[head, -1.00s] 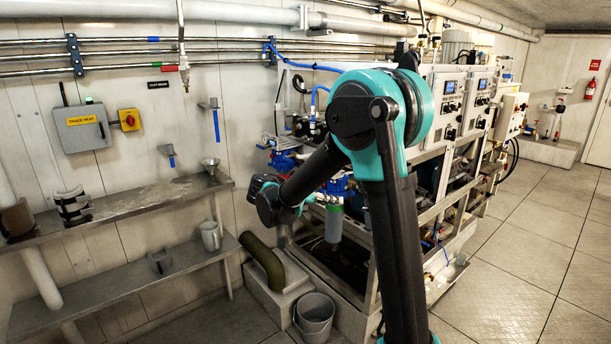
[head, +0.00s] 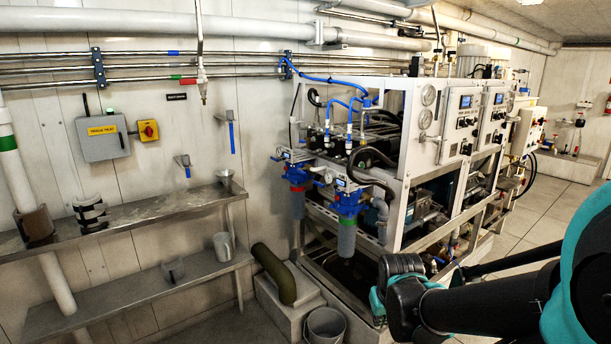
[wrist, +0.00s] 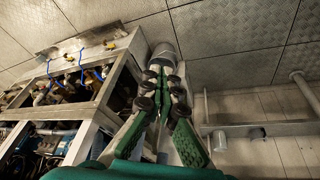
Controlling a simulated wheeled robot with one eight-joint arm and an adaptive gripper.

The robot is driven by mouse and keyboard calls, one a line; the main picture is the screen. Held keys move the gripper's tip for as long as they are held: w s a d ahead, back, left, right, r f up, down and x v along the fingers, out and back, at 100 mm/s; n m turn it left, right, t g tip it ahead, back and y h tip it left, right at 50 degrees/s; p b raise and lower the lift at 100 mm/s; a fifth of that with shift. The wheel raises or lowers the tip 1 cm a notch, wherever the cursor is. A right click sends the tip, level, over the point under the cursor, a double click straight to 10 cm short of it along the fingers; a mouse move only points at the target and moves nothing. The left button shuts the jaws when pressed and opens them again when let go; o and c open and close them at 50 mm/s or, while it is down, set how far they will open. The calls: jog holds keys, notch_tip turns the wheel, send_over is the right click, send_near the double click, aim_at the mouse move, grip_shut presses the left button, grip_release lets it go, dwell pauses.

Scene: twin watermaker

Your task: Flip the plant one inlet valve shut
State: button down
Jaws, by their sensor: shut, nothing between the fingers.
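My gripper (wrist: 163,85) shows in the wrist view, its two green-padded fingers drawn together with nothing held. It is over the floor, clear of any valve. In the head view a blue-handled valve (head: 186,163) and another blue-handled valve (head: 231,133) are on the left wall. Which of these is the plant one inlet valve I cannot tell; no label is readable.
Steel shelves (head: 130,212) run along the left wall. A bucket (head: 325,326) stands on the floor beside a green pipe elbow (head: 274,272), and a bucket also shows beyond my fingertips in the wrist view (wrist: 163,53). Open floor lies to the right of the watermaker frame (head: 404,215).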

jog(key=c, duration=2.1)
grip_release()
jog(key=shift+s+a+f+m, duration=0.15)
jog(key=shift+s+m, duration=0.1)
jog(key=shift+m, duration=0.25)
jog(key=o, duration=0.5)
jog(key=w+r, duration=0.2)
jog(key=w+r+m, duration=0.1)
jog(key=w+r, duration=0.1)
jog(key=w+r+m, duration=0.1)
jog(key=w, duration=0.2)
jog(key=shift+a+r, duration=0.1)
jog(key=shift+r, duration=0.3)
jog(key=shift+o, duration=0.2)
jog(key=m+t+h, duration=0.1)
jog(key=m+h, duration=0.1)
jog(key=m, duration=0.8)
send_near(359, 189)
jog(key=x, duration=1.1)
jog(key=shift+w+f, duration=0.1)
jog(key=shift+f, duration=0.15)
grip_shut()
